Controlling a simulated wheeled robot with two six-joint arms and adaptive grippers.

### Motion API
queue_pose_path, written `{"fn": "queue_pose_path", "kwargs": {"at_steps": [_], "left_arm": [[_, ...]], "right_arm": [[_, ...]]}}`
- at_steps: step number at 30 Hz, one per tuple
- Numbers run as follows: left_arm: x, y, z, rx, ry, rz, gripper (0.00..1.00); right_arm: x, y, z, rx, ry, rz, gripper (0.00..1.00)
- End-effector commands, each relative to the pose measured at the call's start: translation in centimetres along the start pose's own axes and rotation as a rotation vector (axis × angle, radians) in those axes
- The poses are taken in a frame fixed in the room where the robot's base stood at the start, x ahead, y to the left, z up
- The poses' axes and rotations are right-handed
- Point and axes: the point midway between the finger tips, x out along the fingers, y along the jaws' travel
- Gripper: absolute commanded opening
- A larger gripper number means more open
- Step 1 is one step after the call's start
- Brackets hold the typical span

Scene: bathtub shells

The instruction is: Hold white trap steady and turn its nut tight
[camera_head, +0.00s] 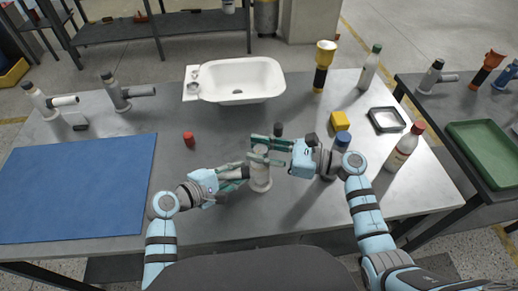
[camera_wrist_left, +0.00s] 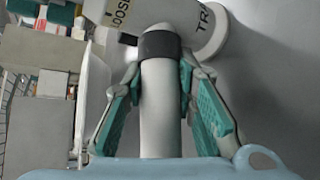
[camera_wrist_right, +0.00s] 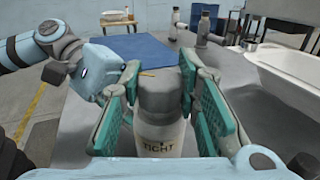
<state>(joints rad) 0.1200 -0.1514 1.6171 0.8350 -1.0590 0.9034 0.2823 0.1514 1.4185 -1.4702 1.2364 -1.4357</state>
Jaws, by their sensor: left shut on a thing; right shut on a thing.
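The white trap (camera_head: 261,182) stands upright on the grey table near its front middle. Its white side pipe (camera_wrist_left: 160,110), with a dark collar, runs between the fingers of my left gripper (camera_wrist_left: 160,72), which is shut on it. The grey nut (camera_wrist_right: 160,100) is at the top of the trap. My right gripper (camera_wrist_right: 160,75) is shut on the nut from the right, one finger on each side. "TIGHT" shows on the white body below the nut in the right wrist view, and part of "LOOSE" shows in the left wrist view. In the head view the fingers hide much of the nut.
A blue mat (camera_head: 75,190) covers the table's left. A small red object (camera_head: 189,139), a white basin (camera_head: 235,82) and a dark cylinder (camera_head: 278,129) lie beyond. A blue-capped bottle (camera_head: 340,145) stands close behind my right gripper; a yellow block (camera_head: 340,120) and red-capped bottle (camera_head: 404,147) are farther right.

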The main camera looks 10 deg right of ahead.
Motion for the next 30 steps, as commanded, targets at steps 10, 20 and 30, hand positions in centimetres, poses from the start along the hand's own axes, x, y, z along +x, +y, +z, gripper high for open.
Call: {"fn": "queue_pose_path", "kwargs": {"at_steps": [10, 20, 30], "left_arm": [[0.0, 0.1, 0.0, -0.001, 0.000, 0.002, 0.00], [0.0, 0.0, 0.0, 0.000, 0.001, 0.001, 0.00], [0.0, 0.0, 0.0, -0.001, 0.001, 0.001, 0.00]], "right_arm": [[0.0, 0.0, -0.1, 0.001, 0.002, -0.001, 0.51], [-2.1, 0.0, -0.2, 0.000, 0.005, -0.002, 0.51], [-10.8, 0.0, -0.2, 0.002, 0.006, -0.002, 0.51]]}}
